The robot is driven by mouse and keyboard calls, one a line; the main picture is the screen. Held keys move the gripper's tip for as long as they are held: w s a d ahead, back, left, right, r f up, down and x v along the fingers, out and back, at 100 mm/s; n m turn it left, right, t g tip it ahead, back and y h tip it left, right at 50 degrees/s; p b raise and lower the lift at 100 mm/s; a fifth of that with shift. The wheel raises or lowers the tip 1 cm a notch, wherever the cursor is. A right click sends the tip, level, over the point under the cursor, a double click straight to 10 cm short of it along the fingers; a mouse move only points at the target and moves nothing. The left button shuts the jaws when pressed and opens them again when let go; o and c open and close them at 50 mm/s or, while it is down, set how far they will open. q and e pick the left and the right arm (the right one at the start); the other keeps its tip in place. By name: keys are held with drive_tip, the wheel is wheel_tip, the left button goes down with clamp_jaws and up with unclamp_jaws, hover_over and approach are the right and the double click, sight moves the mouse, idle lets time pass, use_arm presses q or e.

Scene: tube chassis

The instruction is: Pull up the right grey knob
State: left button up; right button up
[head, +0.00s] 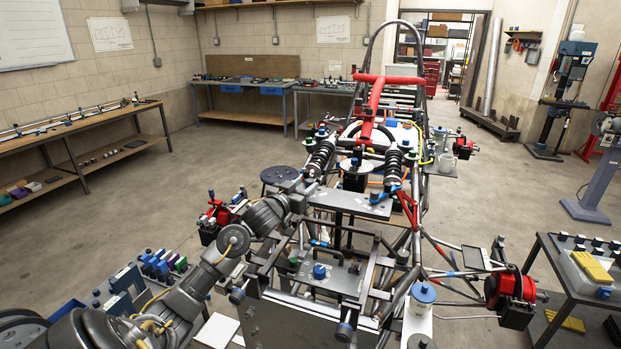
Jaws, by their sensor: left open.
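My left gripper (306,188) reaches in from the lower left over the near part of the tube chassis (415,245). It is open, just left of a flat grey plate (350,204), and its fingers are small and partly lost against the dark frame parts. I see nothing held between them. Several small knob-like parts sit on the chassis, among them a blue one (319,271) on the lower front panel and a small greyish one (353,268) to its right. I cannot tell for sure which part is the right grey knob. My right gripper is not in view.
A red wheel hub (507,288) sticks out at the chassis's right. A dark side table (560,285) with yellow blocks stands at the right edge. A blue tool rack (150,275) stands at lower left, beside my arm. Tubes and two dampers crowd the space ahead of the gripper.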

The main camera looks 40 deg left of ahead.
sight(307, 182)
use_arm(q)
drive_tip(key=shift+w+a+p, duration=0.15)
drive_tip(key=shift+w+p, duration=0.1)
drive_tip(key=shift+w, duration=0.7)
drive_tip(key=shift+w+a+p, duration=0.1)
drive_tip(key=shift+w+p, duration=0.1)
drive_tip(key=shift+w, duration=0.7)
drive_tip(key=shift+c, duration=0.4)
drive_tip(key=shift+r, duration=0.1)
clamp_jaws()
